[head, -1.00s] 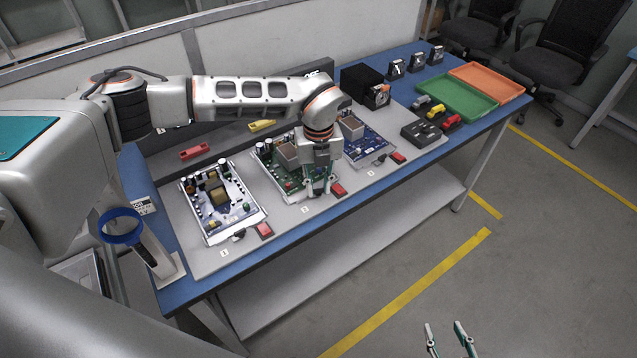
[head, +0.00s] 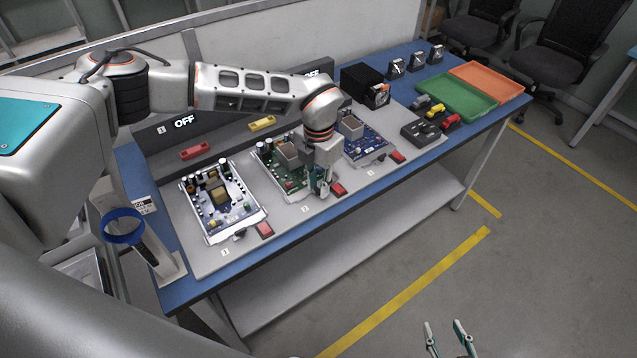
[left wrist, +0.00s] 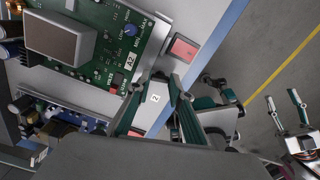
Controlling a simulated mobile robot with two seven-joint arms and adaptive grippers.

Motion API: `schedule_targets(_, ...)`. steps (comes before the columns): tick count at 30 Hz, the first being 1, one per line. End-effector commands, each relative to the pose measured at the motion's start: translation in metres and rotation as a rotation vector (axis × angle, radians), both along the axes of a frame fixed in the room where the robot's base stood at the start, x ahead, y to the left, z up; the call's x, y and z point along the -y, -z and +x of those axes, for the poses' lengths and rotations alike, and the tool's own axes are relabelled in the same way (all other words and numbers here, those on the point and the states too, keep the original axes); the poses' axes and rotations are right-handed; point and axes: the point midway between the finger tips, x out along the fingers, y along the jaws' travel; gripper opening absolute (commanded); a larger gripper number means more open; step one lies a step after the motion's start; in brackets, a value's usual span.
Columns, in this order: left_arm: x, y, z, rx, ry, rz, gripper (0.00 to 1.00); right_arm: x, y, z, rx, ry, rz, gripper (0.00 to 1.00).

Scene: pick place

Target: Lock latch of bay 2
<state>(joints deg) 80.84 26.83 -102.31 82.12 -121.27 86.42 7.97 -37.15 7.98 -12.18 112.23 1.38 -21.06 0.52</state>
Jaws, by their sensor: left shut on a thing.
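The green board (head: 275,170) of bay 2, marked A2 in the left wrist view (left wrist: 95,50), lies in the middle of the grey panel. My left gripper (head: 324,190) is at the board's front right corner, pointing down, beside the red button (head: 338,189). It is shut on the bay 2 latch, which its fingers mostly hide, so I cannot tell the latch's angle. In the left wrist view, the fingers (left wrist: 157,84) straddle the spot above the white label 2 (left wrist: 155,98). My right gripper (head: 444,325) is open and empty, off the table's front.
Bay 1's board (head: 218,202) and bay 3's board (head: 357,138) flank bay 2, each with a red button. A black box (head: 361,88), a green tray (head: 455,101) and an orange tray (head: 487,84) stand further right. A blue ring (head: 122,226) is at left.

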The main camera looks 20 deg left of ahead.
Motion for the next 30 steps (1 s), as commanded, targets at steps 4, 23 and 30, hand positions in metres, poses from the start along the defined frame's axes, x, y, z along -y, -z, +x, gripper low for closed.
schedule_targets(4, 0.0, -0.0017, 0.0013, 0.004, 0.1, 0.001, 0.0, 0.0, -0.0009, 0.0, 0.0, 0.0, 0.0, 0.4)
schedule_targets(23, 0.0003, -0.0014, 0.0013, 0.004, 0.262, -0.001, 0.0, -0.0003, -0.0042, 0.0012, 0.005, 0.0, 0.001, 0.4)
schedule_targets(30, 0.0004, -0.0015, 0.0014, 0.004, 0.261, -0.001, 0.0, -0.0002, -0.004, 0.0011, 0.005, 0.0, 0.001, 0.4)
